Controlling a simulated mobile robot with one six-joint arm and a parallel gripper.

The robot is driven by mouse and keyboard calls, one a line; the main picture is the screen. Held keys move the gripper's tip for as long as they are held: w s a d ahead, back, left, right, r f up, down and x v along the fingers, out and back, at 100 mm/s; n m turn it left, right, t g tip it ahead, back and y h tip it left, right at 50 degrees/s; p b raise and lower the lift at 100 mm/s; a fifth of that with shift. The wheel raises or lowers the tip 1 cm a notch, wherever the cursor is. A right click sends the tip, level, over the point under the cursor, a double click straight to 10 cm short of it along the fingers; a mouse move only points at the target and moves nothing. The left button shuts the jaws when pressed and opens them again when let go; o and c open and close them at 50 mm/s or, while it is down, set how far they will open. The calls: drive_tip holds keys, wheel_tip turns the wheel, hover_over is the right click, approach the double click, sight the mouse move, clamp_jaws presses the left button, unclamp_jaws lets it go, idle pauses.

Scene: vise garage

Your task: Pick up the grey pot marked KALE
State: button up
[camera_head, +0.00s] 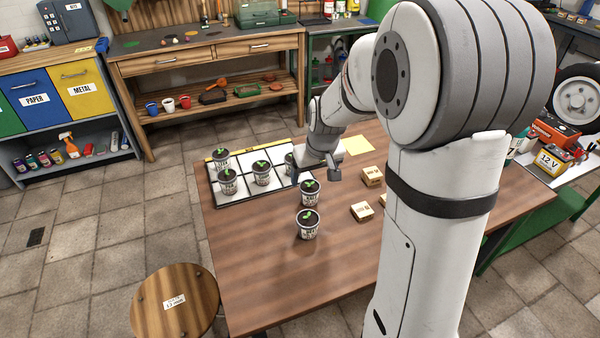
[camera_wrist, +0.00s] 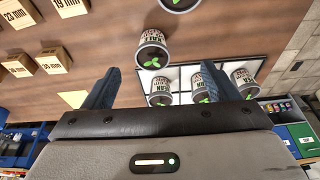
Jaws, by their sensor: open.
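Several small grey pots with dark soil and green sprouts show. One pot (camera_head: 310,195) stands on the wooden table just off the tray, close to my gripper (camera_head: 316,173). It also shows in the wrist view (camera_wrist: 152,52), ahead of and between the fingertips; its label is small and appears to read KALE. A second pot (camera_head: 307,226) stands nearer the table's front. More pots (camera_head: 228,183) stand on the tray, and their labels are too small to read surely. My gripper (camera_wrist: 160,68) is open, its two blue-grey fingers apart with nothing held.
The black-edged tray (camera_head: 207,172) has white compartments at the table's far left. Wooden blocks (camera_head: 361,211) and a yellow sheet (camera_head: 358,146) lie right of the pots. A round stool (camera_head: 150,310) stands at front left. The table's front left is clear.

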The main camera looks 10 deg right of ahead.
sight(310, 186)
drive_tip(key=x, duration=0.3)
drive_tip(key=w+x, duration=0.1)
drive_tip(key=x, duration=0.2)
drive_tip(key=w+x, duration=0.1)
drive_tip(key=x, duration=0.2)
drive_tip(key=shift+d+r+b, duration=0.25)
drive_tip(key=shift+r+b, duration=0.05)
drive_tip(key=shift+b, duration=0.05)
drive_tip(key=shift+w+d+p+x, duration=0.15)
drive_tip(key=shift+p+x, duration=0.05)
drive_tip(key=shift+x, duration=1.1)
drive_tip(key=shift+w+d+p+x, duration=0.1)
drive_tip(key=shift+w+p+x, duration=0.1)
drive_tip(key=shift+x, duration=1.1)
drive_tip(key=shift+r, duration=0.1)
drive_tip(key=shift+c, duration=0.2)
drive_tip(key=c, duration=1.1)
